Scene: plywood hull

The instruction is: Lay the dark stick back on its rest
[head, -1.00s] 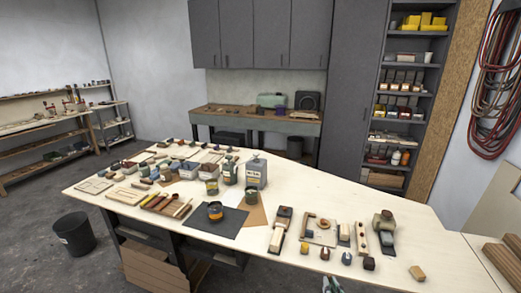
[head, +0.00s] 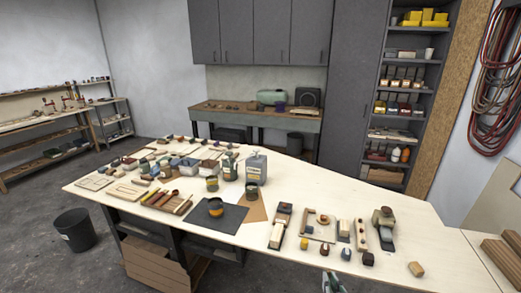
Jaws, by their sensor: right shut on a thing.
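My right gripper (head: 333,283) shows only in part at the bottom edge of the head view, just in front of the table's near edge. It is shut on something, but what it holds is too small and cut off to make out. A rack with several short sticks (head: 167,202), some yellow, red and brown, lies on the left part of the pale table (head: 330,192). I cannot tell the dark stick or its rest apart for sure. My left gripper is not in view.
A dark mat (head: 232,220) carries an orange-and-black bowl (head: 215,207). A grey canister (head: 256,168) stands behind it. The table's right and far-right surface is mostly clear.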

